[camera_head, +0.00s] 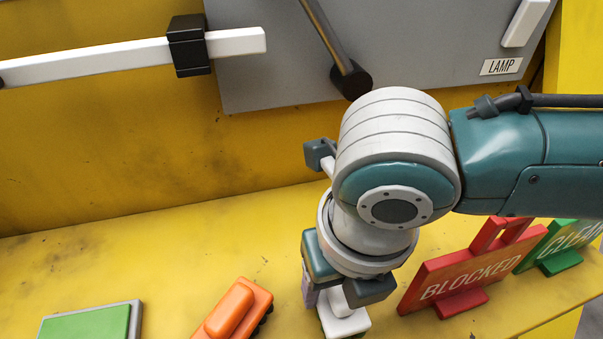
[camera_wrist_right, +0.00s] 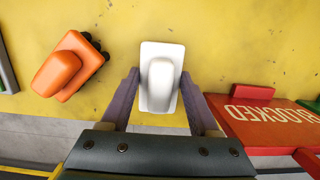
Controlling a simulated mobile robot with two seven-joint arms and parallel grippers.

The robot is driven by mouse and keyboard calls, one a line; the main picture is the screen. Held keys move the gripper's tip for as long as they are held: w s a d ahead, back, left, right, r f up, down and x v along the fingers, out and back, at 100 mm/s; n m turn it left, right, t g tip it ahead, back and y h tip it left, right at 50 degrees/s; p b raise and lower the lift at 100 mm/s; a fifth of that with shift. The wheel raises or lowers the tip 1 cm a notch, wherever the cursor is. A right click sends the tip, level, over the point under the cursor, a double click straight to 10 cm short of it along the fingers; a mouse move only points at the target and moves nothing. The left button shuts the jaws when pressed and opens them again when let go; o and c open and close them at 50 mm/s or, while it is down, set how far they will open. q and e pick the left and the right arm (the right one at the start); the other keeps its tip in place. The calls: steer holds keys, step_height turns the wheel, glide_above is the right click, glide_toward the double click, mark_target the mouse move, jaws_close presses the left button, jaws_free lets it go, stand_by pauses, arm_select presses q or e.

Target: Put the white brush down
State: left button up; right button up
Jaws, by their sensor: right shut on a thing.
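The white brush (camera_head: 345,322) is at the bottom of the head view, below my right gripper (camera_head: 335,293), which hides part of it. In the right wrist view the white brush (camera_wrist_right: 160,68) lies between the two purple-grey fingers of my right gripper (camera_wrist_right: 159,88), which is shut on it. Its raised white grip runs along the middle of a flat white base. The brush is over the yellow shelf (camera_head: 160,245); I cannot tell whether its underside touches it. My left gripper is not in view.
An orange brush-like block (camera_head: 235,310) lies left of the gripper, and a green pad on a grey base (camera_head: 88,322) farther left. A red BLOCKED sign (camera_head: 465,275) and a green CLEAR sign (camera_head: 560,248) stand close on the right. A grey LAMP panel (camera_head: 270,60) is behind.

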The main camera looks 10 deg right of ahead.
steer(key=shift+f, duration=0.15)
steer(key=o, duration=1.3)
